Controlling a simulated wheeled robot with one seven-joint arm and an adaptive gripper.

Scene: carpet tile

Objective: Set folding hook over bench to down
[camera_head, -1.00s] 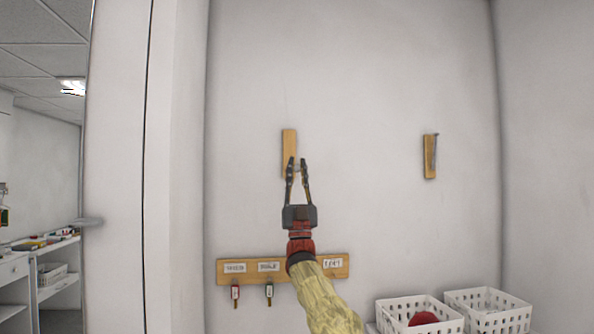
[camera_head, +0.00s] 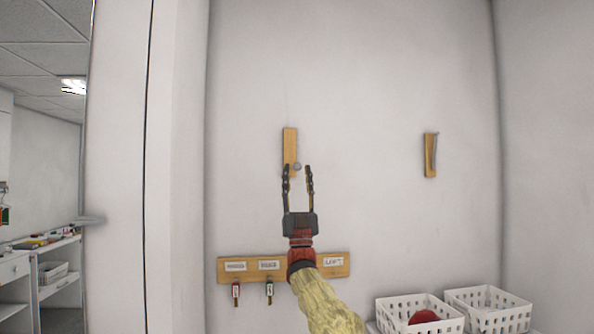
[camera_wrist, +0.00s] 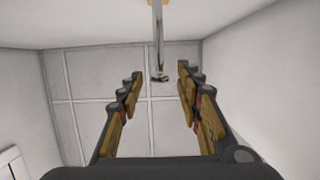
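A wooden wall plate (camera_head: 289,142) hangs above the key board. A grey hook with a rounded end (camera_head: 297,167) shows at the plate's lower part and seems to stick out from the wall. In the wrist view the hook is a metal bar (camera_wrist: 157,42), its end level with the gap between my fingers. My gripper (camera_head: 297,170) is open and empty just below the hook's end. A second plate (camera_head: 428,172) to the right carries a thin metal hook (camera_head: 435,150) lying along it. Which hook hangs over the bench cannot be told.
A wooden key board (camera_head: 301,264) with labels and hanging keys is behind my arm. White baskets (camera_head: 489,313) stand at lower right, one with a red item (camera_head: 424,317). The wall between the two hooks is clear.

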